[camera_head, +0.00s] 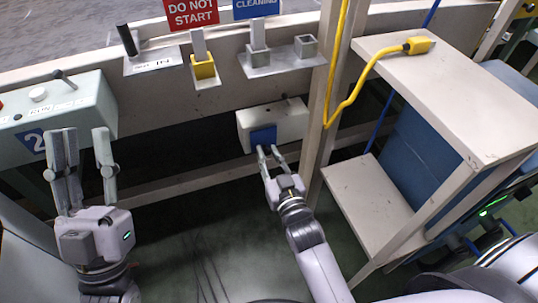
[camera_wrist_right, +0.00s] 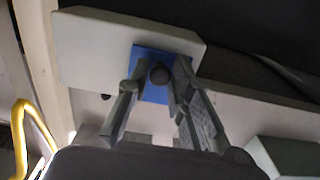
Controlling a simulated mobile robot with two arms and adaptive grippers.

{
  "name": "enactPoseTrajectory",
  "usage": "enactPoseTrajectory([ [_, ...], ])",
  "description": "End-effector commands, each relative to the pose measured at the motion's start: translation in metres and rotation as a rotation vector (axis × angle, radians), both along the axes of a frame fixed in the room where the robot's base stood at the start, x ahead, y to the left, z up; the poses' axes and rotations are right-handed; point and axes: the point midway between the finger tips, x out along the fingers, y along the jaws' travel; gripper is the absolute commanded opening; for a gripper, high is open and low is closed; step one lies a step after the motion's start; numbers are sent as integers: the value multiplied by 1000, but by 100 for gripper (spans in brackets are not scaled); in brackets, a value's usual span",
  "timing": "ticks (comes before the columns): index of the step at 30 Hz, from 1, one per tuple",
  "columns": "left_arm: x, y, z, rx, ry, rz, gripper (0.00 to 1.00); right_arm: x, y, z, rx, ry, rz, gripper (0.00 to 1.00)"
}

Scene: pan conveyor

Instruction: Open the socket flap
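The socket is a pale box (camera_head: 292,118) on the frame's lower rail, with a blue flap (camera_head: 263,137) on its front. The flap looks closed. The box (camera_wrist_right: 95,38) and flap (camera_wrist_right: 152,57) also show in the right wrist view, with a dark round knob (camera_wrist_right: 160,75) in front of the blue. My right gripper (camera_head: 269,151) is at the flap, its fingers apart on either side of the knob. Whether a finger touches the knob is unclear. My left gripper (camera_head: 82,138) is open, empty and upright at the left, in front of the grey-green panel.
A yellow plug (camera_head: 417,46) with its cable lies on the shelf unit (camera_head: 460,85) at right. A wooden post (camera_head: 322,95) stands just right of the socket. A control panel (camera_head: 55,110) is at left. Switch holders (camera_head: 203,68) sit on the upper rail.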

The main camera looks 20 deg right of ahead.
Motion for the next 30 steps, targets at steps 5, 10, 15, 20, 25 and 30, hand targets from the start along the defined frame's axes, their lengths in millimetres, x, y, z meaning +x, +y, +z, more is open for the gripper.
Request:
enactPoseTrajectory([
  [5, 0, 0, 0, 0, 0, 0, 34, 0, 0, 0, 0, 0, 0, 6],
  [10, 0, 0, 0, 0, 0, 0, 34, 0, 0, 0, 0, 0, 0, 0],
  [15, 0, 0, 0, 0, 1, 0, 34, 0, 0, 0, 0, 0, 1, 0],
  [20, 0, 0, 0, 0, 1, 0, 34, 0, 0, 0, 0, 0, 1, 0],
  [25, 0, 0, 0, 0, 1, 0, 34, 0, 0, 0, 0, 0, 1, 0],
  [30, 6, -1, -3, 12, 38, 3, 34, 2, 0, 1, 0, 6, 1, 0],
])
